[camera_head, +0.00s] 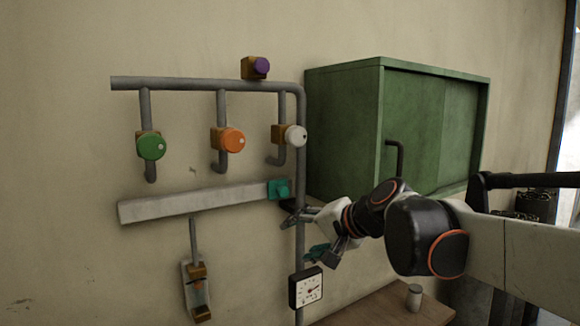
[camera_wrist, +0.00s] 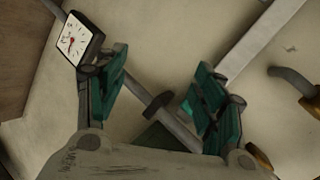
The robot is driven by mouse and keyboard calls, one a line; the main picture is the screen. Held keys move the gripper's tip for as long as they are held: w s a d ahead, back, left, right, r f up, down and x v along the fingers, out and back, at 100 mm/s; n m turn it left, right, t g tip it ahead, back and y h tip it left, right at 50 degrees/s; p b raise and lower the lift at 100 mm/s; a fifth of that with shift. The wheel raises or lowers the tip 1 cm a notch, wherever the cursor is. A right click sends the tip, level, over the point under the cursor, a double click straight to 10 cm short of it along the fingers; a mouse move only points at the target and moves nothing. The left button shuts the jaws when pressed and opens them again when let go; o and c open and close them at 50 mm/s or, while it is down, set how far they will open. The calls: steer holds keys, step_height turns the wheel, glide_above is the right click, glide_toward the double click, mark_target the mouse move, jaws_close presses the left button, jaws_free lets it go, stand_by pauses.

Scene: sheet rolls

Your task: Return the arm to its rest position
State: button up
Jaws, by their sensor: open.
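My gripper (camera_head: 300,228) is in front of the wall, beside the vertical grey pipe and just below the right end of the rail. In the wrist view its two teal-padded fingers (camera_wrist: 160,85) are spread wide, with nothing held between them. The pipe passes behind the gap. My arm (camera_head: 385,215) reaches in from the right, in front of the green cabinet's lower part.
The green cabinet (camera_head: 340,120) stands right of the pipe. A square gauge (camera_head: 306,288) hangs below my gripper and also shows in the wrist view (camera_wrist: 75,38). Green (camera_head: 151,147), orange (camera_head: 231,140) and white (camera_head: 296,136) knobs are above the rail. A wooden table (camera_head: 385,308) is lower right.

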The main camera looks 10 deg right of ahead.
steer(key=s+a+f+n+b, duration=0.2)
steer(key=s+a+f, duration=0.1)
steer(key=s+f, duration=1.1)
steer(key=s+d+f+n+g+h+b, duration=0.1)
steer(key=s+d+f+n+h+b, duration=0.1)
steer(key=f+b, duration=0.4)
steer(key=s+d+f+n+g+h+b, duration=0.2)
steer(key=s+f+n+b, duration=0.3)
steer(key=f, duration=0.8)
steer(key=shift+s+f+g+h+b, duration=0.3)
steer(key=shift+s+h+b, duration=0.4)
steer(key=shift+s, duration=0.5)
